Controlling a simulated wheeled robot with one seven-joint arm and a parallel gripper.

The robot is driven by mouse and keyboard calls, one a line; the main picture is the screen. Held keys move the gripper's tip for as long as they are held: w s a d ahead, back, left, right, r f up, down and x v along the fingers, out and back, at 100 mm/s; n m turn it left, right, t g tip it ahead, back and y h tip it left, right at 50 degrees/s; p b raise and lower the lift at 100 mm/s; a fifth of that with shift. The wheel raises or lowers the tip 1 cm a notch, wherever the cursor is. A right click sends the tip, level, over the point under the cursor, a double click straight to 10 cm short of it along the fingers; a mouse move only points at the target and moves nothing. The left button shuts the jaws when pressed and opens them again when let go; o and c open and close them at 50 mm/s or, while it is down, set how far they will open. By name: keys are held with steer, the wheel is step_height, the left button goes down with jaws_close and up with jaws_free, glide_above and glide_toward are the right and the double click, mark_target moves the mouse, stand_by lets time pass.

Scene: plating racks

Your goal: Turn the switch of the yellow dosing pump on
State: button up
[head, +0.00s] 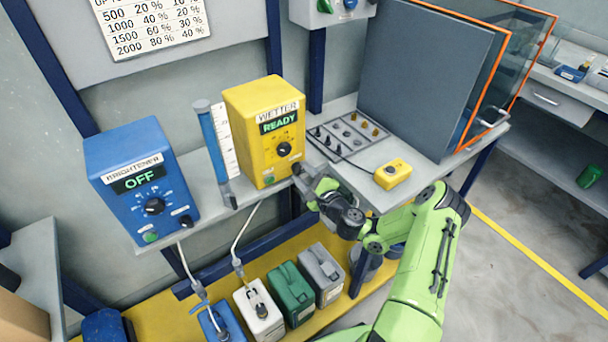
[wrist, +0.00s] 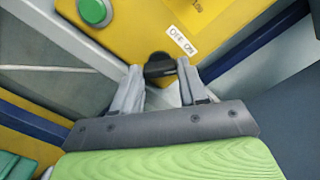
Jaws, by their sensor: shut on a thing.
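The yellow dosing pump (head: 258,105), labelled WETTER, stands on the shelf, and its display (head: 278,123) reads READY. Its black dial (head: 284,149) is on the front. In the wrist view the pump's yellow face (wrist: 140,25) fills the top, with an "OFF ON" label (wrist: 182,40) beside the black switch (wrist: 159,66). My gripper (wrist: 159,69) is shut on this switch, one finger at each side. In the head view my gripper (head: 299,177) is at the pump's lower right front corner and hides the switch. Which way the switch points is not clear.
A blue BRIGHTENER pump (head: 125,150) reading OFF stands to the left, with a blue measuring tube (head: 211,145) between the pumps. A yellow box (head: 393,173) with a cable lies to the right. Several canisters (head: 292,290) stand below. The pump's green button (wrist: 93,12) is near my fingers.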

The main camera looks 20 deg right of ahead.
steer(key=o, duration=1.1)
steer(key=shift+c, duration=0.2)
steer(key=shift+s, duration=0.15)
steer(key=s+d+p, duration=0.1)
steer(key=s+d, duration=0.2)
steer(key=s, duration=1.2)
steer(key=shift+s+p, duration=0.15)
steer(key=shift+p, duration=0.15)
